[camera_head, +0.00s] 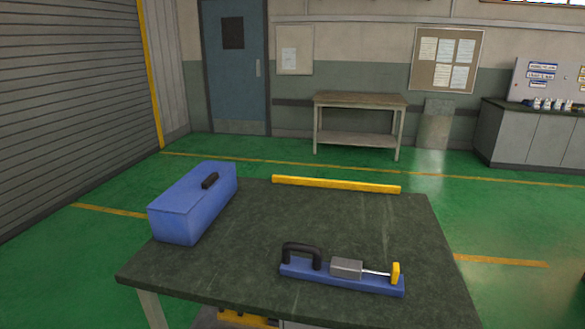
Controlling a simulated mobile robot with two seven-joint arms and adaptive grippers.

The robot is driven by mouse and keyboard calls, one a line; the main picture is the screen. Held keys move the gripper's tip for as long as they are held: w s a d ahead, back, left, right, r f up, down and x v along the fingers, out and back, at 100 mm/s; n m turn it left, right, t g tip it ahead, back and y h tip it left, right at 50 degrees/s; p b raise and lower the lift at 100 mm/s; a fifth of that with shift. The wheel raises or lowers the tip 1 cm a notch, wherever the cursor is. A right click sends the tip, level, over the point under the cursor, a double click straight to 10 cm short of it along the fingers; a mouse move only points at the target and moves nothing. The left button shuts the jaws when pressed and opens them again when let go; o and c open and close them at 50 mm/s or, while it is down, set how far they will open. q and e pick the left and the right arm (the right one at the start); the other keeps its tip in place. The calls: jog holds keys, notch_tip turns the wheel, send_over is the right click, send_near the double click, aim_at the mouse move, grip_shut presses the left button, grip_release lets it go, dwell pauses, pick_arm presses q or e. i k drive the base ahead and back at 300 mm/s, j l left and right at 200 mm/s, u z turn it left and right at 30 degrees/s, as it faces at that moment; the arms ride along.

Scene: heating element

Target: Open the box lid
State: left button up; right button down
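A blue box (187,214) stands at the left edge of the dark green table. The inside of the box is hidden by the lid.
On the table (340,219) a blue-based device (340,280) with a black handle, grey block and yellow end lies near the front. A yellow bar (336,184) runs along the back edge. The table's middle is clear. A workbench (359,101) stands far behind.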

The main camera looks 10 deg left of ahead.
aim_at(181, 197)
jog(key=j+u, duration=0.15)
jog(key=i+j+u, duration=0.15)
jog(key=j, duration=0.15)
jog(key=j+u, duration=0.2)
jog(key=u, duration=0.25)
jog(key=i+j+u, duration=0.15)
jog(key=u, duration=0.3)
jog(key=i+j+u, duration=0.15)
jog(key=u, duration=0.3)
jog(key=i+j+u, duration=0.15)
jog(key=u, duration=0.2)
jog(key=i+j+u, duration=0.1)
jog(key=i+u, duration=0.15)
jog(key=u, duration=0.15)
jog(key=i+u, duration=0.2)
jog(key=u, duration=0.15)
jog(key=i+z, duration=0.2)
jog(key=z, duration=0.2)
jog(key=i+z, duration=0.2)
jog(key=z, duration=0.2)
jog(key=i+j+z, duration=0.15)
jog(key=z, duration=0.2)
jog(key=i+z, duration=0.1)
jog(key=z, duration=0.4)
jog(key=i+j+z, duration=0.1)
jog(key=z, duration=0.4)
jog(key=i+j+z, duration=0.1)
jog(key=z, duration=0.4)
